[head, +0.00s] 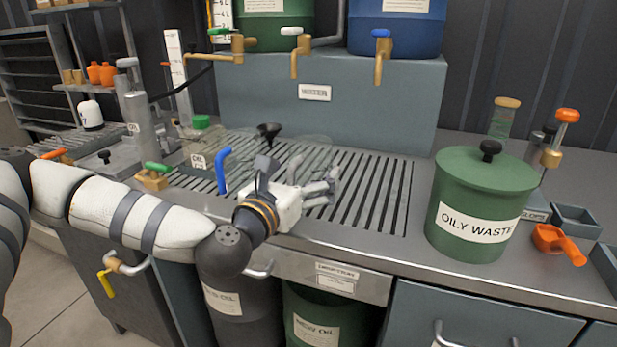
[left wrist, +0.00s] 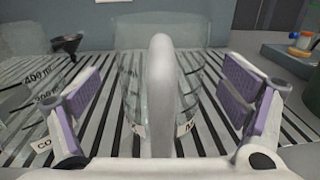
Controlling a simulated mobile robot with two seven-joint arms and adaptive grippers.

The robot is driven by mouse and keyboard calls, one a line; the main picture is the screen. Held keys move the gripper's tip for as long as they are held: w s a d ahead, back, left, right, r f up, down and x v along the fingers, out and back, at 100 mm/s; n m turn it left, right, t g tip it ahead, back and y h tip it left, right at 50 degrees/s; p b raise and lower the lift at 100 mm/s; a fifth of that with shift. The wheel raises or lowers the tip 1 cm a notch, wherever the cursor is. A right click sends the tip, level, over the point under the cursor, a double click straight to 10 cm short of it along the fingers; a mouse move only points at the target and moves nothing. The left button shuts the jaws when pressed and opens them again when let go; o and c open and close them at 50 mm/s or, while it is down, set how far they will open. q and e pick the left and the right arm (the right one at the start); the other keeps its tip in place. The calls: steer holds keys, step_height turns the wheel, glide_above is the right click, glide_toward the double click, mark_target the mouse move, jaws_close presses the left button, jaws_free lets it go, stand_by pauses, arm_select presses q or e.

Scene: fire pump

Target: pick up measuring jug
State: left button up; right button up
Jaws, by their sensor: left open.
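A clear measuring jug with a pale grey upright handle (left wrist: 160,85) stands on the slatted drain grate, handle toward my left gripper. In the head view the grey handle (head: 294,167) shows just behind the gripper, and the clear body is hard to make out. My left gripper (head: 326,187) is open. In the left wrist view its two purple-padded fingers (left wrist: 160,100) are on either side of the handle, apart from it. A second clear vessel with printed ml marks (left wrist: 38,90) is at left in that view. My right gripper is not in view.
A blue handle (head: 222,170) stands left of the gripper, and a black funnel (head: 269,131) behind it. A green oily waste bin (head: 483,200) is at right. Brass taps (head: 294,62) overhang the back of the grate (head: 370,190). The grate's right side is clear.

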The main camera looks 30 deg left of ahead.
arm_select(q)
steer(key=shift+w+a, duration=0.1)
steer(key=shift+w, duration=1)
steer(key=c, duration=1.3)
